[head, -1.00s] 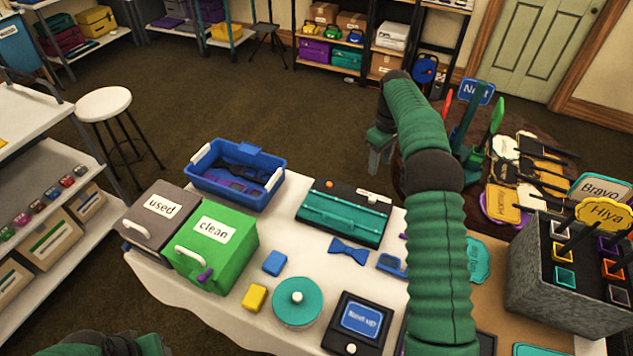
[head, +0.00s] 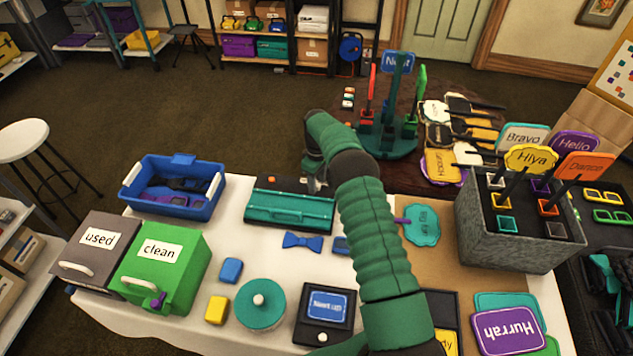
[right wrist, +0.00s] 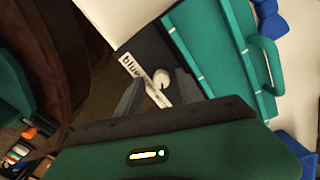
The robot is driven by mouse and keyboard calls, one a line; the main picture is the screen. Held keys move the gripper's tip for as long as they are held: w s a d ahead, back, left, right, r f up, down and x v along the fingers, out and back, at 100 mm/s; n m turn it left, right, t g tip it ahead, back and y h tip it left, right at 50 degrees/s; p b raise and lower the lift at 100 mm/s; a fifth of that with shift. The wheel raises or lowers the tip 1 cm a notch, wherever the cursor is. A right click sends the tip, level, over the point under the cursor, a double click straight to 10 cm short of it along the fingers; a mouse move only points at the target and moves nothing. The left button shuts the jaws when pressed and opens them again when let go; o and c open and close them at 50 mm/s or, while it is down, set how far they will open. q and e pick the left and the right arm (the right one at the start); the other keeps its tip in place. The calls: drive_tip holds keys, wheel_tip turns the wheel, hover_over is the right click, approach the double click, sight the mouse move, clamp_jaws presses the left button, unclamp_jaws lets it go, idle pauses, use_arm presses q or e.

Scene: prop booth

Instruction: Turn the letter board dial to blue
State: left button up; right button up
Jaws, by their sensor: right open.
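The letter board (head: 290,207) is a dark case with a teal ribbed panel, at the back of the white table in the head view. In the right wrist view its teal panel (right wrist: 215,50) lies to the right. A small white knob, seemingly the dial (right wrist: 161,77), sits on its dark strip, beside a white label (right wrist: 131,66) reading "blue". Another white strip beside the knob is partly hidden. My right gripper (right wrist: 157,82) is open, its fingers either side of the knob in the picture; contact cannot be told. The dial's setting is unclear. My left gripper is out of view.
A blue bow tie (head: 303,241) and a teal round tin (head: 261,302) lie in front of the board. A blue crate (head: 175,188) stands to its left. A grey box of signs (head: 510,235) stands right of my arm.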

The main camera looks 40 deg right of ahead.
drive_tip(key=shift+d+f, duration=0.2)
drive_tip(key=shift+f, duration=0.05)
drive_tip(key=shift+a+r, duration=0.1)
drive_tip(key=shift+a, duration=0.05)
drive_tip(key=shift+a+r, duration=0.1)
drive_tip(key=shift+a, duration=0.15)
drive_tip(key=c, duration=0.4)
drive_tip(key=shift+c, duration=1.4)
clamp_jaws()
drive_tip(key=shift+d, duration=0.1)
